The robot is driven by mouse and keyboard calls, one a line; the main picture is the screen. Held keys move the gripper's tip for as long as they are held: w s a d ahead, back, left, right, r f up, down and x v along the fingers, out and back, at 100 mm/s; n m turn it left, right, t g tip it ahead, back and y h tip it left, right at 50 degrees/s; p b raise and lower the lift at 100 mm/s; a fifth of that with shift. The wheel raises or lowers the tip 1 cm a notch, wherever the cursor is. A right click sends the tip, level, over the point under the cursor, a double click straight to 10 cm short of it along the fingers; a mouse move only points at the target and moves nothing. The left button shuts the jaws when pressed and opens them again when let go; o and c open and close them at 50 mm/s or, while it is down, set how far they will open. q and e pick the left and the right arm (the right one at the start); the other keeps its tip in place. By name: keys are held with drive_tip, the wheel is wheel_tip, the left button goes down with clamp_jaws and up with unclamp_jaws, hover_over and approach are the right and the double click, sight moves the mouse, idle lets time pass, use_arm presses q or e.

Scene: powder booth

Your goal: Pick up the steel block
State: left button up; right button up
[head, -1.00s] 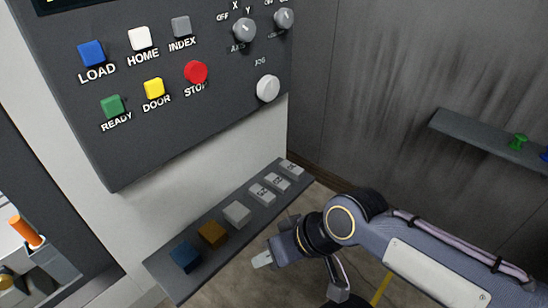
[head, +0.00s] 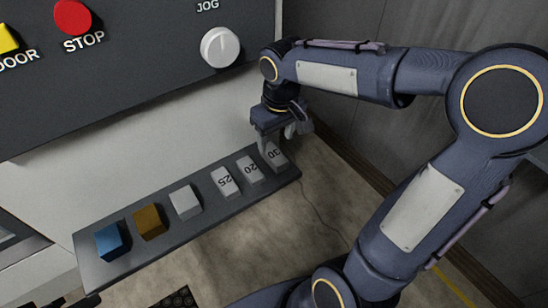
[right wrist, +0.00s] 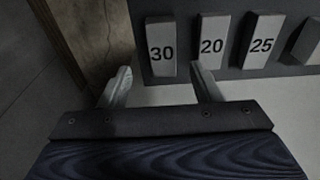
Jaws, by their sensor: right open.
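A plain light grey block (head: 185,201), which looks like the steel block, stands in a row on the dark ledge (head: 221,209). Part of it seems to show at the right edge of the right wrist view (right wrist: 309,42). My right gripper (head: 278,142) is open and empty at the ledge's far right end, by the block marked 30 (head: 273,157). In the right wrist view my right gripper (right wrist: 161,70) has its fingertips apart on either side of the 30 block's near end (right wrist: 161,48). Contact cannot be told. My left gripper is not clearly visible.
On the ledge also stand a blue block (head: 112,241), a brown-orange block (head: 150,222), and blocks marked 25 (head: 225,182) and 20 (head: 249,169). Above hangs the control panel with a JOG knob (head: 220,47) and red STOP button (head: 72,17).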

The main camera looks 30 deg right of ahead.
sight(274, 154)
wheel_tip(274, 154, down, 5)
drive_tip(key=shift+w+a+f, duration=0.1)
drive_tip(key=shift+f, duration=0.05)
drive_tip(key=shift+c, duration=0.2)
clamp_jaws()
